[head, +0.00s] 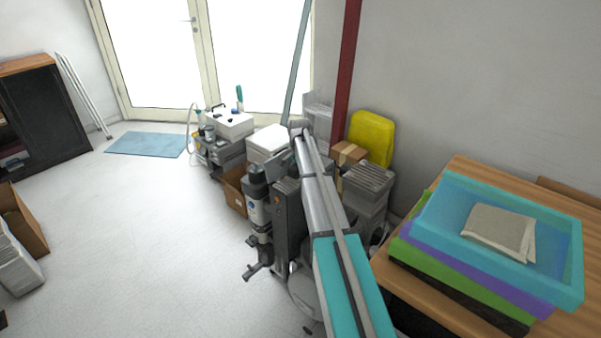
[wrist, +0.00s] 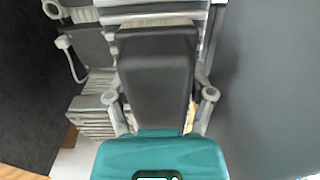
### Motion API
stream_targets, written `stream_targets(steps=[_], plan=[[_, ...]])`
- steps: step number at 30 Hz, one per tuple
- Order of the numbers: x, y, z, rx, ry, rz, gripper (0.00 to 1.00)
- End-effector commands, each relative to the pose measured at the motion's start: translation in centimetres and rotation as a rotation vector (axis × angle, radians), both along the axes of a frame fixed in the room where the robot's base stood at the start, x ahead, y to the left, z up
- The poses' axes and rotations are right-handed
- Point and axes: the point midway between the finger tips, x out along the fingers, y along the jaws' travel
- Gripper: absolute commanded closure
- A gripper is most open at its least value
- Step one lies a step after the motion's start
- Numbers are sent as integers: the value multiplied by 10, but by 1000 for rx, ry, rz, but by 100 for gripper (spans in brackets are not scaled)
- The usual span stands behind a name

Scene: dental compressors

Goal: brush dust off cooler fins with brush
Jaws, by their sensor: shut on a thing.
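In the wrist view, my gripper (wrist: 160,98) has its two grey fingers closed on the sides of a dark, block-shaped brush (wrist: 157,70). A strip of pale bristles (wrist: 155,21) shows at the brush's far end. Light grey slats, which look like the cooler fins (wrist: 150,10), lie just beyond the bristles at the top of the view. I cannot tell whether the bristles touch them. In the head view, my arm reaches over the grey machinery by the wall, and the brush and fins cannot be made out there.
A wooden table (head: 455,180) at right holds stacked coloured trays (head: 430,262) with a folded cloth (head: 498,230). A yellow case (head: 371,138), grey boxes (head: 369,183) and a cardboard box (head: 234,188) crowd the wall. A cart (head: 220,150) stands near the glass doors.

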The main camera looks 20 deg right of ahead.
Motion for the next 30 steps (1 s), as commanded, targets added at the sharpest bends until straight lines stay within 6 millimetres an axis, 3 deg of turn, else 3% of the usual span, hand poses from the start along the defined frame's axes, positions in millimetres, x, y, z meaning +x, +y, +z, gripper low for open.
stream_targets(steps=[30], plan=[[-14,32,-1,2,1,0,69]])
